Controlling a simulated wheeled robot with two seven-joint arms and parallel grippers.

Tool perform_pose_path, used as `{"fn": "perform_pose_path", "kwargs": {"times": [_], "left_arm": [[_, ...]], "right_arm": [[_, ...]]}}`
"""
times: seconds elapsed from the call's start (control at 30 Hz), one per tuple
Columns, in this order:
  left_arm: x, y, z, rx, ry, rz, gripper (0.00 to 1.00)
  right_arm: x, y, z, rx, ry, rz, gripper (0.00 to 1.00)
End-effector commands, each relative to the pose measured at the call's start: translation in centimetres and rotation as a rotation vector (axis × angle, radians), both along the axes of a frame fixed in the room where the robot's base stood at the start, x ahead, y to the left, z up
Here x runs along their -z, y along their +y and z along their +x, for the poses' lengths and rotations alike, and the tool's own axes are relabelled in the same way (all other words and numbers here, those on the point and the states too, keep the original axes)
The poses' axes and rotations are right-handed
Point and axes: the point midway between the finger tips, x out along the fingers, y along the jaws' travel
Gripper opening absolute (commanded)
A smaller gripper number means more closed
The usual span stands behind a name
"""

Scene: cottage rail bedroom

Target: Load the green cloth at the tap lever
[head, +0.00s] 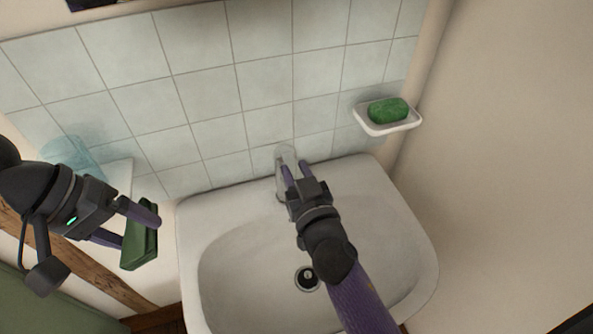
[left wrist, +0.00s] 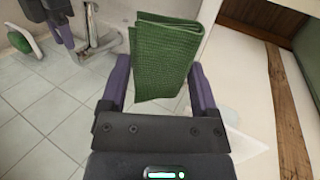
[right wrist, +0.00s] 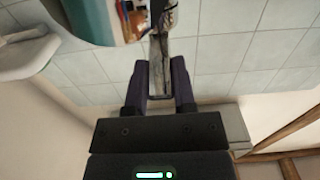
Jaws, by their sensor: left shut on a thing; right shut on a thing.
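The green cloth (head: 140,247), a folded textured piece, is in my left gripper (head: 141,232), left of the basin. In the left wrist view the cloth (left wrist: 165,62) stands up between the two fingers of the left gripper (left wrist: 160,68). My right gripper (head: 296,169) is at the tap (head: 283,158) at the back of the basin, shut on its lever. In the right wrist view a narrow chrome part of the tap (right wrist: 160,60) shows between the fingers. The lever is mostly hidden by the gripper in the head view.
The white basin (head: 225,235) with its drain (head: 307,278) lies below. A soap dish (head: 372,125) with green soap (head: 388,110) is on the tiled wall to the right. A clear tumbler (head: 72,155) stands on a white ledge (head: 118,175) at left, close to my left arm.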

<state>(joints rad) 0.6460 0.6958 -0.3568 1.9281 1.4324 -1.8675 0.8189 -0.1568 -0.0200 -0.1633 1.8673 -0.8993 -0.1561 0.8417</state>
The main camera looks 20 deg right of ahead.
Motion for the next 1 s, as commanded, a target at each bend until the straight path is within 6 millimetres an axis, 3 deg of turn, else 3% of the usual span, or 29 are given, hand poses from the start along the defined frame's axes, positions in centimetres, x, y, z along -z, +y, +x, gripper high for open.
{"fn": "perform_pose_path", "kwargs": {"times": [0.67,0.9,1.0], "left_arm": [[-0.1,0.0,0.0,0.000,0.000,0.000,0.31],[-3.6,0.0,-0.1,0.000,-0.010,0.000,0.31],[-3.7,0.0,-0.1,0.000,-0.010,0.000,0.31]], "right_arm": [[-0.1,0.0,0.0,0.000,0.002,0.000,0.00],[-1.2,0.0,0.2,0.000,0.061,-0.002,0.00],[-0.8,0.0,0.2,0.000,0.074,-0.002,0.00]]}}
